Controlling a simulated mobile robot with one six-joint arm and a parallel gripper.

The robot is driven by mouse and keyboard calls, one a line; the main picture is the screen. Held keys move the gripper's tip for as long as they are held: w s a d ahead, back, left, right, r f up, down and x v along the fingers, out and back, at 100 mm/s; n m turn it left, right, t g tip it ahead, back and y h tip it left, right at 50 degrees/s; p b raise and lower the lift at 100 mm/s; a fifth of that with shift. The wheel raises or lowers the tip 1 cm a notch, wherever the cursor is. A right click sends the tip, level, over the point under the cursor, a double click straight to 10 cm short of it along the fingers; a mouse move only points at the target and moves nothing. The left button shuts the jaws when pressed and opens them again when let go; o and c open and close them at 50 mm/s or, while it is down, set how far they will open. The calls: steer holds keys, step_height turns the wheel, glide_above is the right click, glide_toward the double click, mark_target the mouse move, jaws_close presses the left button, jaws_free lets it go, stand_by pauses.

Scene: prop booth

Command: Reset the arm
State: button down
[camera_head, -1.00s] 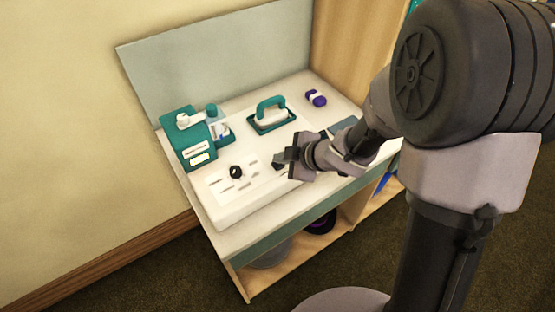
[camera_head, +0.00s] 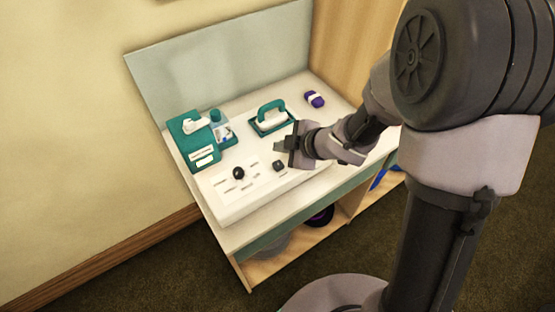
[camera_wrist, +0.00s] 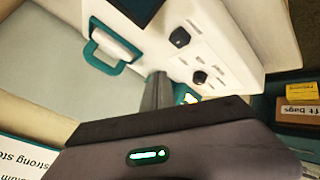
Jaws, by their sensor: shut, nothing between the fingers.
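My gripper (camera_head: 279,147) is shut with nothing between its fingers. In the head view it hangs above the right part of the white panel (camera_head: 235,208), apart from it. In the wrist view the closed fingers (camera_wrist: 157,90) point toward the white panel (camera_wrist: 225,45). Two dark knobs show on the panel: the left one (camera_head: 238,173) and the right one (camera_head: 278,166), just below the fingertips in the picture.
A grey back panel (camera_head: 215,70) closes the rear. Labelled boxes (camera_wrist: 300,115) show in the wrist view.

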steer(key=d+r+m+t+h, duration=0.3)
steer(key=d+r+m+h, duration=0.2)
steer(key=d+r+m, duration=0.45)
steer(key=s+d+r+m+h, duration=0.2)
steer(key=s+d+r+m, duration=0.3)
steer(key=s+d, duration=0.1)
steer(key=s+a+r+m+g+y, duration=0.1)
steer(key=s+a+m, duration=0.2)
steer(key=s, duration=0.5)
steer(key=s+a+r+m+g+y, duration=0.1)
steer(key=s+a+m+g, duration=0.1)
steer(key=s+m, duration=0.3)
steer(key=s+a+b, duration=0.1)
steer(key=s, duration=0.2)
steer(key=shift+s+r+g, duration=0.25)
steer(key=shift+g, duration=0.05)
steer(key=shift+a, duration=0.1)
